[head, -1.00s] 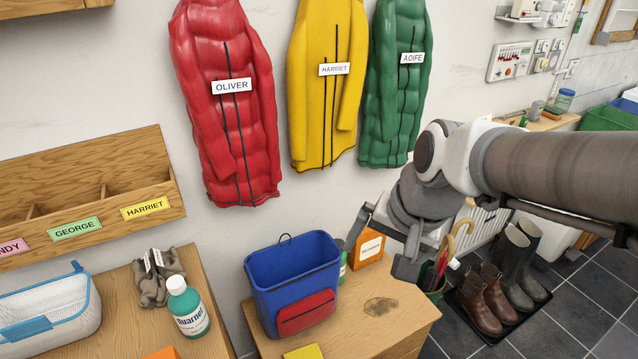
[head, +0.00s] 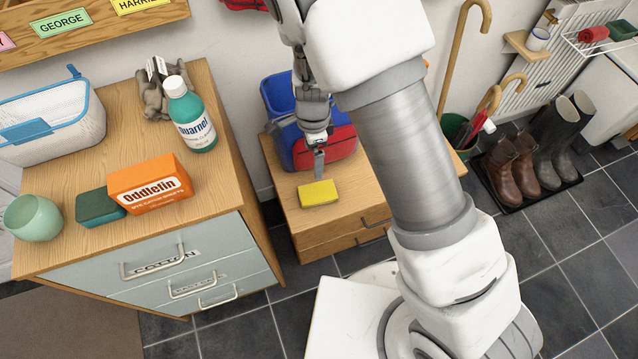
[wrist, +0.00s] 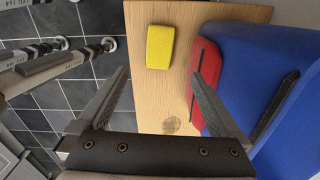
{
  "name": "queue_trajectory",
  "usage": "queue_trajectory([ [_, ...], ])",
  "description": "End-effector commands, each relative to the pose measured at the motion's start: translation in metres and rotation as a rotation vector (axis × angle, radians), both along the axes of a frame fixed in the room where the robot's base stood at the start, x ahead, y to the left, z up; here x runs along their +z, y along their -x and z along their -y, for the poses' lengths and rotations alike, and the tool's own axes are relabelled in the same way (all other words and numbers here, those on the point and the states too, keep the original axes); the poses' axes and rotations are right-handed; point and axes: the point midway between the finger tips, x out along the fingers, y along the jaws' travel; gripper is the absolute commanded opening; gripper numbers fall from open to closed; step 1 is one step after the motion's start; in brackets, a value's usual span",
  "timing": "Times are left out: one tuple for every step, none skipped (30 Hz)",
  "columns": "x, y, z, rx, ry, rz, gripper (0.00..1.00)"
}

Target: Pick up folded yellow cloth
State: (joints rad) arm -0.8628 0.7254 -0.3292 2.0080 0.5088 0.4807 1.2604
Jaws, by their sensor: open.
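The folded yellow cloth (head: 318,193) lies flat near the front edge of the low wooden cabinet top (head: 354,190). In the wrist view the cloth (wrist: 160,47) is ahead of the fingertips, between their lines and apart from them. My gripper (head: 296,146) is open and empty above the cabinet, just behind the cloth in the head view. Its two spread fingers also show in the wrist view (wrist: 159,76). No finger touches the cloth.
A blue bag with a red pocket (head: 338,148) stands close behind the cloth, beside my right finger in the wrist view (wrist: 268,75). A taller cabinet (head: 170,235) at left holds an orange box (head: 150,185), a bottle (head: 190,118) and a green cup (head: 33,218).

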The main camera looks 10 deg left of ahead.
Motion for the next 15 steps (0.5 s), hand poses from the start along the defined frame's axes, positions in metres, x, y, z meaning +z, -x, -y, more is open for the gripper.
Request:
queue_trajectory([
  [-0.008,0.001,-0.001,-0.009,0.008,-0.001,1.0],
  [-0.012,0.001,-0.001,-0.014,0.011,0.0,1.0],
  [-0.017,0.001,-0.001,-0.019,0.013,0.0,1.0],
  [-0.021,0.001,-0.001,-0.021,0.015,-0.001,1.0],
  [-0.025,0.001,-0.002,-0.022,0.016,0.0,1.0],
  [-0.032,0.002,-0.002,-0.023,0.016,-0.001,1.0],
  [-0.039,0.002,-0.001,-0.023,0.017,-0.002,1.0],
  [-0.045,0.002,-0.001,-0.023,0.017,-0.002,1.0],
  [-0.054,0.002,-0.001,-0.024,0.016,-0.001,1.0],
  [-0.061,0.002,-0.001,-0.024,0.016,-0.003,1.0],
  [-0.068,0.002,-0.001,-0.024,0.016,-0.003,1.0],
  [-0.077,0.002,-0.001,-0.023,0.015,-0.002,1.0],
  [-0.084,0.002,-0.001,-0.022,0.016,-0.002,1.0],
  [-0.09,0.002,-0.001,-0.022,0.016,-0.003,1.0],
  [-0.098,0.002,-0.001,-0.022,0.016,-0.002,1.0],
])
